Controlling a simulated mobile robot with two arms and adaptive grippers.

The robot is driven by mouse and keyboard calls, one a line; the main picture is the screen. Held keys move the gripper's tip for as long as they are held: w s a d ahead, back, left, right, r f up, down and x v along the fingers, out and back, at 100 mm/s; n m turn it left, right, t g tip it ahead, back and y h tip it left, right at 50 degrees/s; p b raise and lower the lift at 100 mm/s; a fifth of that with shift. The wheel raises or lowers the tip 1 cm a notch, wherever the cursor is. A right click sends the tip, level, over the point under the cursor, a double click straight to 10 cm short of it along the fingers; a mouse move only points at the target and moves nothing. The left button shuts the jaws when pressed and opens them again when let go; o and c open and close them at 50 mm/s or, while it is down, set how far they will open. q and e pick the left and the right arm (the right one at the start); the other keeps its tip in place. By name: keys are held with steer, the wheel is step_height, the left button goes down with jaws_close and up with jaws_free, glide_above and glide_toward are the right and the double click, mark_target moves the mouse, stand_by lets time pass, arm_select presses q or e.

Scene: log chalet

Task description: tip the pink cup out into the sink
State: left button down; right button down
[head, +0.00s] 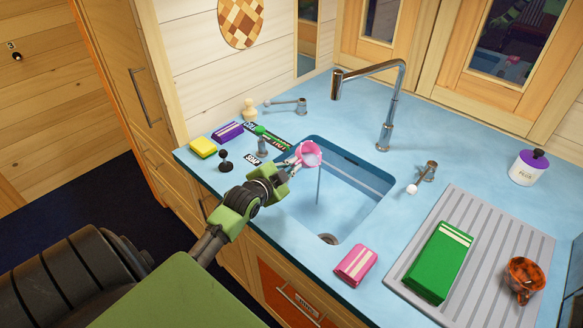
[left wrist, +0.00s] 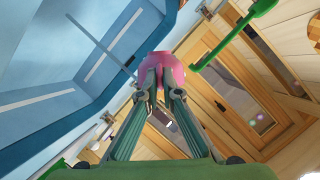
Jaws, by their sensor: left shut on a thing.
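The pink cup (head: 309,152) is over the back left part of the sink (head: 352,222), its open mouth showing a paler inside. It looks tilted. A thin grey stream (head: 318,186) runs from its lip down into the basin. My left gripper (head: 294,163) reaches in from the left and is shut on the cup's near side. In the left wrist view the pink cup (left wrist: 160,63) sits between the tips of the left gripper (left wrist: 160,88), and the thin stream shows beside it. My right gripper is not in view.
A tall tap (head: 385,110) stands behind the sink. A yellow sponge (head: 203,147), a purple box (head: 227,131) and small levers stand to the left. A pink packet (head: 355,264) lies in front. A green box (head: 438,262) and a patterned cup (head: 523,275) are on the drainer.

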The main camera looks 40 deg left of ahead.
arm_select(q)
steer(key=m+b, duration=0.1)
steer(key=d+m+t+y+b, duration=0.1)
steer(key=b, duration=0.1)
steer(key=m+y+b, duration=0.1)
steer(key=m, duration=0.1)
steer(key=shift+d+f, duration=0.3)
stand_by(0.4)
step_height(320, 180, up, 6)
steer(key=n+h+p, duration=0.2)
steer(key=n+p, duration=0.3)
steer(key=n+h+p, duration=0.3)
steer(key=n+p, duration=0.2)
steer(key=shift+f+n, duration=0.1)
steer(key=shift+n, duration=0.2)
